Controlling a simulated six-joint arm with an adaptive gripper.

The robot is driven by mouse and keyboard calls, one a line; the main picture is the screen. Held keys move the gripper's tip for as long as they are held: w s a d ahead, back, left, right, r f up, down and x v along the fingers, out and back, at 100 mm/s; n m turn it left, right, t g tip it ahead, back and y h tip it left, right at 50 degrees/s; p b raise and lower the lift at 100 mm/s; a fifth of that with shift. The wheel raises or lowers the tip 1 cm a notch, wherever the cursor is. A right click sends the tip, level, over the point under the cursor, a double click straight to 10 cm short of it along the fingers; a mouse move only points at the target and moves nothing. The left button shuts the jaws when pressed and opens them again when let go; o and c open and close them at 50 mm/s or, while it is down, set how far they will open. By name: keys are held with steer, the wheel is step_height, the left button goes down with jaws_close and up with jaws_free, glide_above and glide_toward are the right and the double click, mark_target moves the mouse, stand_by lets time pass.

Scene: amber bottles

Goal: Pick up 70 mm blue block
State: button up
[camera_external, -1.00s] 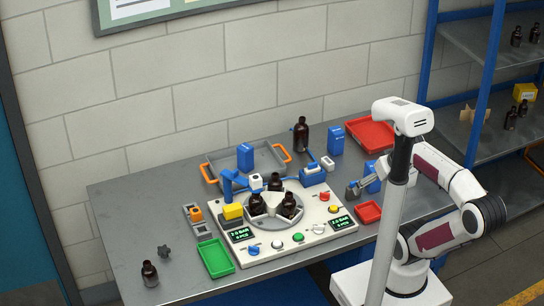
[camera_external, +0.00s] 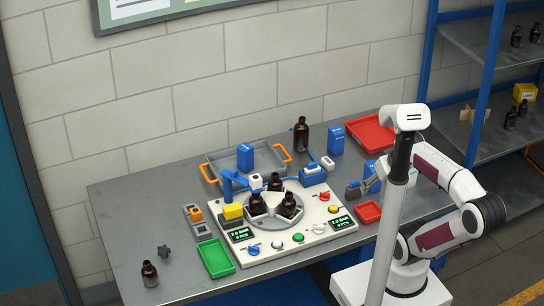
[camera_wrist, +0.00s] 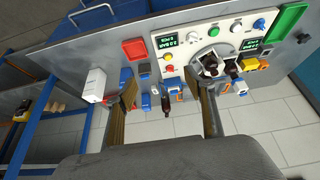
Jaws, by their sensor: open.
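Several upright blue blocks are in view; I cannot tell by size which is the 70 mm one. One blue block (camera_external: 245,157) stands in the grey tray at the back. Another blue block (camera_external: 336,140) stands at the back right of the table, beside an amber bottle; it shows in the wrist view (camera_wrist: 145,102).
A tall amber bottle (camera_external: 301,134) stands near the back blue block. A large red tray (camera_external: 371,134) lies at the back right, a small red tray (camera_external: 368,212) at the front right. A white machine (camera_external: 285,243) with a bottle turntable fills the middle. A green tray (camera_external: 216,257) lies left.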

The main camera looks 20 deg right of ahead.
steer(key=shift+w, duration=0.15)
steer(key=w+d+f+t, duration=0.3)
steer(key=w+d, duration=0.2)
steer(key=w, duration=0.4)
steer(key=w+d+f+n+t, duration=0.1)
steer(key=w+d+f, duration=0.3)
steer(key=w, duration=0.5)
steer(key=w+d+f+t+h, duration=0.1)
steer(key=w+d+f+t, duration=0.2)
steer(key=w+d, duration=0.5)
steer(key=shift+w+f+n+t, duration=0.15)
steer(key=shift+w+t, duration=0.25)
steer(key=shift+w, duration=0.1)
steer(key=shift+w+f+n+t, duration=0.1)
steer(key=shift+w+n+t, duration=0.05)
steer(key=shift+w+t, duration=0.3)
steer(key=shift+d+f+t+y, duration=0.4)
steer(key=shift+f+t, duration=0.15)
steer(key=shift+f, duration=0.1)
steer(key=shift+s+d+f+m+t, duration=0.4)
steer(key=shift+s+f+t, duration=0.1)
steer(key=shift+t, duration=0.2)
steer(key=shift+s+d+m+t, duration=0.35)
steer(key=shift+s+m+t, duration=0.05)
steer(key=shift+s+t, duration=0.2)
